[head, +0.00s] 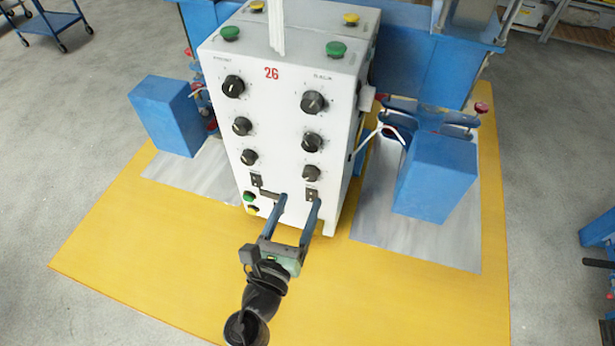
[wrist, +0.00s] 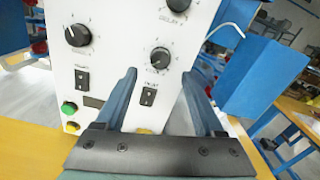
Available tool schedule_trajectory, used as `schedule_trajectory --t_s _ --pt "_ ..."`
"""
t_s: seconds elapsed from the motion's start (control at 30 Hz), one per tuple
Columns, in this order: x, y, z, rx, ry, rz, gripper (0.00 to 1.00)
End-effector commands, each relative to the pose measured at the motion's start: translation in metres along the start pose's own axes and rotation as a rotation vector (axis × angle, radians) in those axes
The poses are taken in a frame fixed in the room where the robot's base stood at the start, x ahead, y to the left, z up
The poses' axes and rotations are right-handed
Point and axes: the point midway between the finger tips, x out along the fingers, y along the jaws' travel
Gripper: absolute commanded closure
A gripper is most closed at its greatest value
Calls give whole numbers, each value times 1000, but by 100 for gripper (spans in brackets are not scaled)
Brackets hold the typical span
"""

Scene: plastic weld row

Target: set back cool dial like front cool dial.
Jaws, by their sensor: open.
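A white control cabinet marked 26 (head: 270,120) has two columns of three black dials. The bottom dials are the left one (head: 249,157) and the right one (head: 311,173); I cannot read which is the front or back cool dial. In the wrist view the lower left dial (wrist: 77,35) has its white mark toward the upper left. The lower right dial (wrist: 160,58) shows between my fingers; its pointer is too small to read surely. My gripper (head: 299,200) is open and empty, its fingertips below the bottom dials, near the switches. It also shows in the wrist view (wrist: 159,78).
Two black switches, left (wrist: 82,82) and right (wrist: 148,94), sit under the dials. A green button (wrist: 69,108) is at the lower left. Blue boxes stand left (head: 168,115) and right (head: 437,177) of the cabinet. The yellow platform (head: 150,260) in front is mostly clear.

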Motion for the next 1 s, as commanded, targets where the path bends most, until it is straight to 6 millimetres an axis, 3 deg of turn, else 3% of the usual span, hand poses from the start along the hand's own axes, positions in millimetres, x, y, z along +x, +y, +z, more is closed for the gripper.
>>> schedule_trajectory --t_s 0.1,0.3,0.73,0.77,1.0 --pt "26 -1 2 2 -1 -3 30" --pt "52 -1 0 3 0 -1 30" --pt "62 -1 0 3 1 -1 30" --pt "62 -1 0 3 1 -1 31" --pt "62 0 0 3 1 0 74"
